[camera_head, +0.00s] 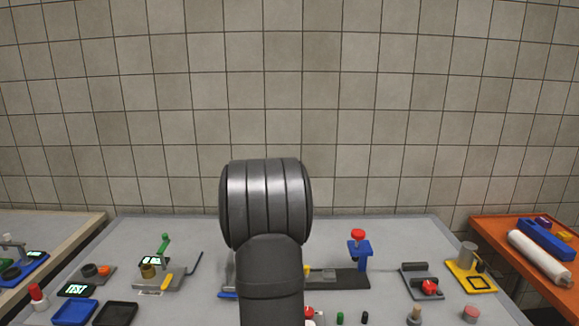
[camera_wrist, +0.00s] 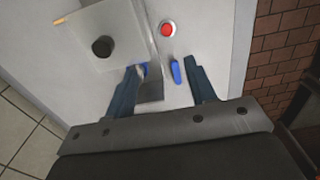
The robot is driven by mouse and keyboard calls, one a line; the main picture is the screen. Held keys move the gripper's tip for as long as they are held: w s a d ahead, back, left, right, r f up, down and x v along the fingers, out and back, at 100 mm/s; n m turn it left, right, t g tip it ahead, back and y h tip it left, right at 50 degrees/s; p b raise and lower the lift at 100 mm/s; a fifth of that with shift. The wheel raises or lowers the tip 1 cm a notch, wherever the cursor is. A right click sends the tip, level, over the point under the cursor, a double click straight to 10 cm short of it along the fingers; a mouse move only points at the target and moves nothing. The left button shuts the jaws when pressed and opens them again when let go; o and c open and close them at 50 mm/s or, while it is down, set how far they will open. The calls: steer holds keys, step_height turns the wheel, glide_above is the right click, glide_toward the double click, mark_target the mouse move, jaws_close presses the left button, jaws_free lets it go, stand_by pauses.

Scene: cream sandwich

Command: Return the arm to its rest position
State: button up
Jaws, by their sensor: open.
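My gripper (camera_wrist: 162,66) is open in the wrist view, its two blue-grey fingers spread apart. A small blue piece (camera_wrist: 176,72) shows between the fingers, apart from the right one. Another blue part (camera_wrist: 142,70) lies at the left fingertip; I cannot tell whether they touch. In the head view my dark arm rises in the middle over the grey worktable (camera_head: 400,232). It hides the gripper and part of the table behind it.
A red button (camera_wrist: 168,29) and a plate with a dark knob (camera_wrist: 103,46) lie beyond the fingers. A blue stand with a red knob (camera_head: 358,250) is right of my arm. Trays and fixtures, including a blue tray (camera_head: 75,312), are left. An orange table (camera_head: 490,232) stands right.

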steer(key=s+d+f, duration=0.1)
steer(key=s+d, duration=0.3)
steer(key=s, duration=0.4)
steer(key=s+d+f, duration=0.1)
steer(key=s+d, duration=0.3)
steer(key=s, duration=0.4)
steer(key=w+a+f, duration=0.1)
steer(key=a+f, duration=0.1)
steer(key=a, duration=0.1)
steer(key=w+a+f, duration=0.1)
steer(key=a+f, duration=0.1)
steer(key=a, duration=0.2)
steer(key=w+a+f, duration=0.1)
steer(key=a+f, duration=0.2)
steer(key=a, duration=0.1)
steer(key=shift+w+a, duration=0.1)
steer(key=shift+w, duration=0.15)
steer(key=shift+o, duration=0.4)
